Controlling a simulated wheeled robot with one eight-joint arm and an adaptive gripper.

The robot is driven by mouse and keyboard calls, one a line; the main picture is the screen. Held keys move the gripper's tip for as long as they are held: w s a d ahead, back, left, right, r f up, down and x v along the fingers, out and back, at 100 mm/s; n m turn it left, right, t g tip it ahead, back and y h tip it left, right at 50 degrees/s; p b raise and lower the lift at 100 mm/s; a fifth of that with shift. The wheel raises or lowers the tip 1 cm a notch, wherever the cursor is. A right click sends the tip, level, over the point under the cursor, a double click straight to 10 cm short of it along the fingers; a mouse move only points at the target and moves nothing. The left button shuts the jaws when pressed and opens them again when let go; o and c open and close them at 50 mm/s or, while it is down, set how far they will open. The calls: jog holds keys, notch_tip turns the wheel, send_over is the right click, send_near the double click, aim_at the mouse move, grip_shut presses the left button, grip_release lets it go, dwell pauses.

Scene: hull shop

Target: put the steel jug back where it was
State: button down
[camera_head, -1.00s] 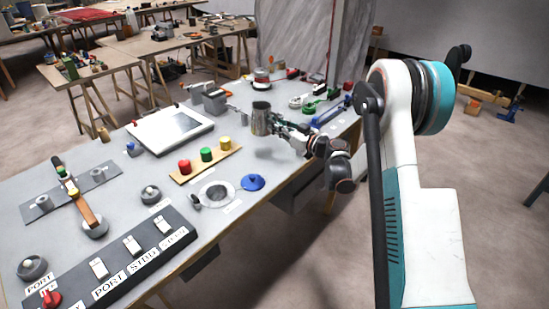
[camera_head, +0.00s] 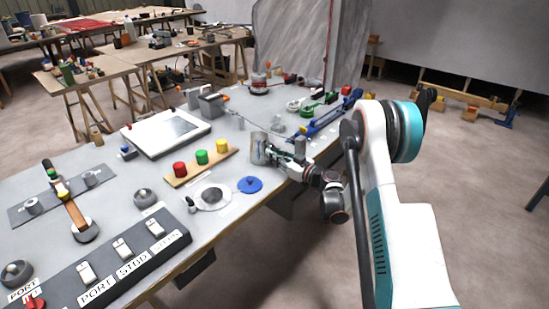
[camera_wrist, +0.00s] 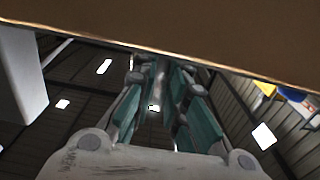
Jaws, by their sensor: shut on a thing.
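The steel jug (camera_head: 259,148) is a grey metal cylinder and looks upright in the head view, right of the button strip. My gripper (camera_head: 273,153) comes in from the right and is shut on the jug's side. The jug's base is at or very near the grey tabletop; I cannot tell whether it touches. In the wrist view my gripper's fingers (camera_wrist: 158,75) point up toward a brown surface that I cannot identify, and the jug is not clearly visible there.
A wooden strip with red, green and yellow buttons (camera_head: 201,158) lies left of the jug. A blue round lid (camera_head: 250,184) lies in front. Blue-handled tools (camera_head: 325,122), green clamps (camera_head: 312,108) and a grey vise (camera_head: 208,103) are behind. A white-framed panel (camera_head: 168,133) is farther left.

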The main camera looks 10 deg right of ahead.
jog(key=c, duration=1.6)
grip_release()
jog(key=shift+c, duration=0.2)
jog(key=shift+r, duration=0.1)
jog(key=shift+s+d, duration=0.2)
jog(key=shift+s, duration=0.05)
jog(key=p+v, duration=0.2)
jog(key=v, duration=0.9)
jog(key=shift+s, duration=0.2)
jog(key=shift+d, duration=0.1)
